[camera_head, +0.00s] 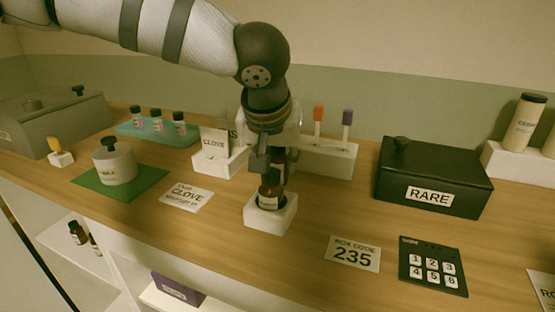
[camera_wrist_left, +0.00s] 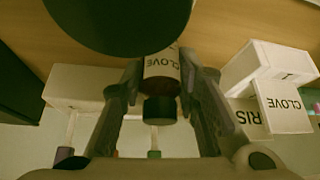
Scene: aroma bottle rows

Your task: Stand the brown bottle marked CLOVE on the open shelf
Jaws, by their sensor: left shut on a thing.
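The brown bottle (camera_head: 268,196) with a white label is at the white block (camera_head: 272,218) on the counter; I cannot tell if it rests in the block or is just above it. My left gripper (camera_head: 268,168) reaches down from above, shut on the bottle. In the left wrist view the bottle (camera_wrist_left: 161,70) shows the word CLOVE and a black cap, between the two fingers of my left gripper (camera_wrist_left: 160,100). An open lower shelf (camera_head: 65,252) at the left below the counter holds small brown bottles (camera_head: 77,233). My right gripper is not in view.
A CLOVE card stand (camera_head: 214,150), a rack (camera_head: 325,158) with coloured sticks and a black RARE box (camera_head: 430,182) stand near the arm. A keypad (camera_head: 432,265) and a 235 card (camera_head: 353,255) lie at front right. A purple box (camera_head: 178,289) is below the counter.

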